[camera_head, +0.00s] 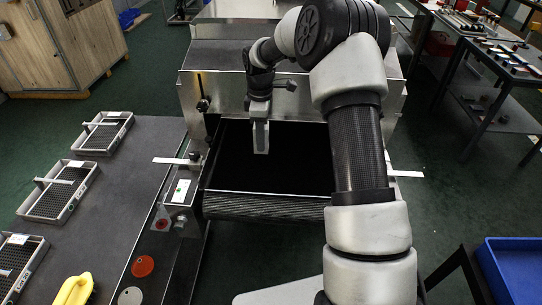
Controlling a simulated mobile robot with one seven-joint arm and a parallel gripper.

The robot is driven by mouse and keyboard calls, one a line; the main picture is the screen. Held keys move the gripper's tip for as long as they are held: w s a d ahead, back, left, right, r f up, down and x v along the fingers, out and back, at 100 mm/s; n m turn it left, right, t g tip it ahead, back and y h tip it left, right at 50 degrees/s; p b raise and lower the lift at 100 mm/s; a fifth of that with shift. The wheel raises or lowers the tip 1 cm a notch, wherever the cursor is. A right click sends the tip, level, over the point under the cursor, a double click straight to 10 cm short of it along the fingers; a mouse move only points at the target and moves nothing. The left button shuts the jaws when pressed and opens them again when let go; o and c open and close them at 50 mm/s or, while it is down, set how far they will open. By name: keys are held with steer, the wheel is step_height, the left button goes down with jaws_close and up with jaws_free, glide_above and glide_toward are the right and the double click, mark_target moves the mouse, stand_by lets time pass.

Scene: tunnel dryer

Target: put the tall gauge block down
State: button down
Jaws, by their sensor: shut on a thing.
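My gripper (260,117) points down above the black belt (295,175) at the mouth of the tunnel dryer. It is shut on the tall gauge block (261,139), a pale upright block that hangs below the fingers. Its lower end shows against the dark belt. I cannot tell whether it touches the belt or is just above it.
The metal dryer housing (205,95) stands right behind the gripper. A grey counter (120,195) on the left bears several mesh trays (75,166) and a yellow object (73,290). A blue bin (515,268) is at the lower right. Most of the belt is clear.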

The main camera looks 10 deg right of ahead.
steer(key=shift+f, duration=3.3)
steer(key=shift+f+b, duration=0.15)
steer(key=shift+b, duration=0.2)
steer(key=c, duration=1.2)
jaws_free()
